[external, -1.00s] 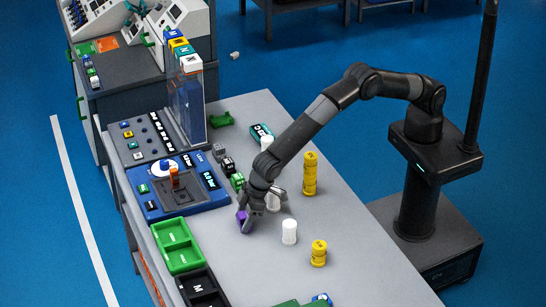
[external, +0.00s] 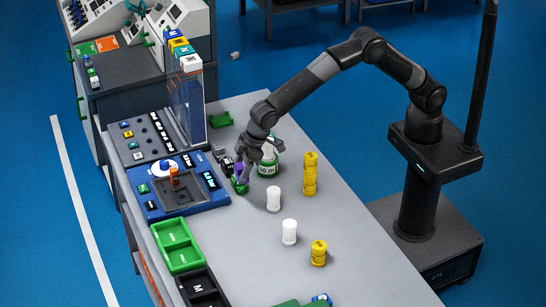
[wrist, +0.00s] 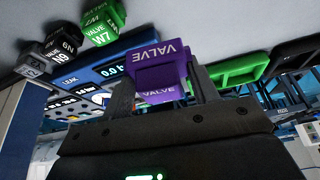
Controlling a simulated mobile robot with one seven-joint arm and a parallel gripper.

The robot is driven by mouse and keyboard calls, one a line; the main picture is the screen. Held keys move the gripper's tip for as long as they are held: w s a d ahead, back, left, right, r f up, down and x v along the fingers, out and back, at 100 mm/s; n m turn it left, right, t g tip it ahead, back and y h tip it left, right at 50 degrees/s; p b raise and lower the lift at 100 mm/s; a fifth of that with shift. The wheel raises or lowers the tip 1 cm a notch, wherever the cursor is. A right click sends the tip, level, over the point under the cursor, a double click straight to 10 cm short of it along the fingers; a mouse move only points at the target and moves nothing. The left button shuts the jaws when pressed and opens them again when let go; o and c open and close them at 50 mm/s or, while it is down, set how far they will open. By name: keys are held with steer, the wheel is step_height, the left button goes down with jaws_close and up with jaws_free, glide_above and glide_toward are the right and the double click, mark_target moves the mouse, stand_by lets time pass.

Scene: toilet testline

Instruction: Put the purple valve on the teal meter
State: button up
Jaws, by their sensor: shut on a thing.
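The purple valve (wrist: 160,72) is a small block marked VALVE, held between the fingers of my gripper (wrist: 163,88) in the wrist view. In the external view my gripper (external: 244,175) is low over the table, near the row of small blocks, with a bit of purple showing at its fingers. I cannot tell its exact height. The teal meter does not show clearly now; my arm covers the spot where a teal box lay in the earlier external frame. It is not recognisable in the wrist view.
A green W7 valve (wrist: 102,25), a black block (wrist: 62,42) and a grey block (external: 219,152) stand close by. A white cylinder with a green band (external: 268,168) is just right of my gripper. White (external: 274,200) and yellow (external: 310,174) cylinders stand nearer. The right front table is partly clear.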

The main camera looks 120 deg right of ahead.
steer(key=shift+s+d+r, duration=0.15)
steer(key=shift+d+r, duration=0.05)
steer(key=shift+d, duration=0.15)
steer(key=s+d+r, duration=0.1)
steer(key=s+d, duration=0.5)
steer(key=d, duration=0.6)
steer(key=s+d+r, duration=0.1)
steer(key=s+d, duration=0.4)
steer(key=d, duration=0.6)
steer(key=s+d+r+n, duration=0.1)
steer(key=s+d, duration=0.5)
steer(key=s, duration=0.3)
steer(key=s+d+r, duration=0.1)
steer(key=s+d, duration=0.6)
steer(key=s, duration=0.2)
steer(key=w+a+f, duration=0.2)
steer(key=w, duration=0.1)
steer(key=w+a+f, duration=0.2)
steer(key=w+f, duration=0.1)
steer(key=w+a+f, duration=0.2)
steer(key=w+a, duration=0.1)
steer(key=shift+a+f, duration=0.1)
steer(key=shift+f, duration=0.1)
steer(key=shift+w+f, duration=0.1)
steer(key=shift+f, duration=1.85)
steer(key=shift+f, duration=0.1)
steer(key=o, duration=1.1)
steer(key=shift+f, duration=0.1)
steer(key=shift+c, duration=0.2)
